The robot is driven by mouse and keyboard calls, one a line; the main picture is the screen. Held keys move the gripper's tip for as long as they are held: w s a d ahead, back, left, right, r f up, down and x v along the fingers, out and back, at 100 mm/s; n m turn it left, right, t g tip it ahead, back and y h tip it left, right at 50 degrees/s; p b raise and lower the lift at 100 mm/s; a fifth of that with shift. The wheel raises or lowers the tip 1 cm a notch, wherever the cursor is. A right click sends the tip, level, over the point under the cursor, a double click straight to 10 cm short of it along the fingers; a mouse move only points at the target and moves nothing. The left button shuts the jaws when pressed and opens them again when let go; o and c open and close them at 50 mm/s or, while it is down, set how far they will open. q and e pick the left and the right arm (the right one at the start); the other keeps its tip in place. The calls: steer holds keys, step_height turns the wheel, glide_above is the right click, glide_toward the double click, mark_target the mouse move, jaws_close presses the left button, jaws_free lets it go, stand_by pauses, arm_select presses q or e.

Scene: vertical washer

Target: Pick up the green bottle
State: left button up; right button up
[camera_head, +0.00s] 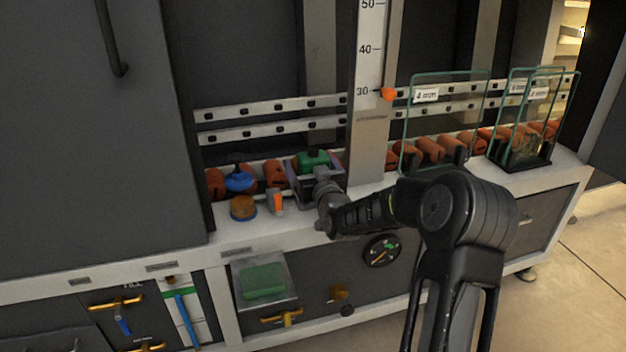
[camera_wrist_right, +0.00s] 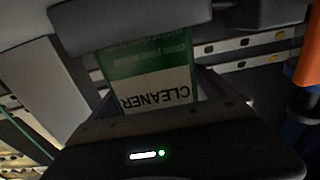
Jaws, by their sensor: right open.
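The green bottle (camera_head: 313,159) stands on the washer's white ledge, in front of the row of orange rollers. In the wrist view the bottle (camera_wrist_right: 150,72) shows its green and white label reading "CLEANER", upside down. My right gripper (camera_head: 314,176) reaches in from the right at the bottle, with its jaws open around it. Whether either finger touches the bottle cannot be told. The lower part of the bottle is hidden by the gripper in the head view. My left gripper is out of view.
A blue-topped item (camera_head: 239,181), an amber round knob (camera_head: 243,208) and an orange-handled item (camera_head: 277,201) are close on the left of the gripper. A vertical ruler post (camera_head: 368,130) rises close on the right. Glass panes (camera_head: 445,115) stand further right.

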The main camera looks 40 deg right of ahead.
stand_by(0.5)
jaws_close()
steer(key=shift+r, duration=0.15)
stand_by(0.9)
